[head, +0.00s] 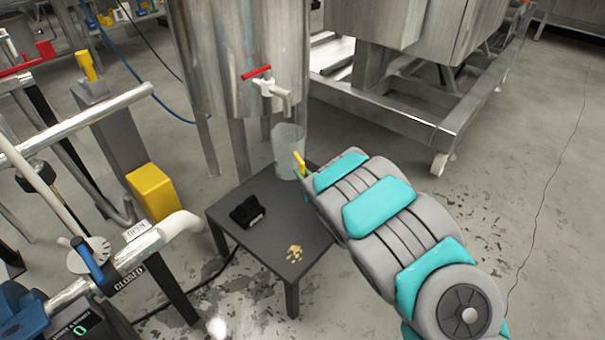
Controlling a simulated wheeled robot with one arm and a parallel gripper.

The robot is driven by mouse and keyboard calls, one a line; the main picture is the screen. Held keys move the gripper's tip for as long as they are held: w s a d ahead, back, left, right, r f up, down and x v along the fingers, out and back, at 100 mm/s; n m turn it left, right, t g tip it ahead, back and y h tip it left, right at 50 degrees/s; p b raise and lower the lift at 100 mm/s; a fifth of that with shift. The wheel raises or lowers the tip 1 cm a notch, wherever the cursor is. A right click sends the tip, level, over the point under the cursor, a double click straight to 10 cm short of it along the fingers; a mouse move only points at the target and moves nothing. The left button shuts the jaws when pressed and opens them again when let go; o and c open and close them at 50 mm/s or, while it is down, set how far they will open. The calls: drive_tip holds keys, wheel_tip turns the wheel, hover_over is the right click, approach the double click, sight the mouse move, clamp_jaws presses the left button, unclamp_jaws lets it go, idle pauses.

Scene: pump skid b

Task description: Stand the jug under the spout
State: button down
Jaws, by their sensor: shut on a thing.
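The jug (287,148) is a pale, see-through vessel, upright near the back right corner of the small dark table (226,214). The white spout (283,93) with a red lever handle comes out of the steel tank and ends just above the jug's mouth. My gripper (299,163) reaches in from the lower right and is shut on the jug's right side. Its fingers are mostly hidden by my arm. I cannot tell whether the jug's base touches the table top.
A black object (247,211) and a small tan patch (294,254) lie on the table. The steel tank (235,55) stands behind it. Pipes with a blue-handled valve (88,262) and a yellow box (152,190) crowd the left. Open floor lies right.

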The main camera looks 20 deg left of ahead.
drive_tip(key=c, duration=0.8)
unclamp_jaws()
drive_tip(key=shift+f, duration=0.1)
drive_tip(key=shift+o, duration=0.4)
drive_tip(key=o, duration=0.5)
drive_tip(key=shift+s+d, duration=0.1)
drive_tip(key=shift+p+v, duration=0.75)
drive_tip(key=shift+v, duration=2.6)
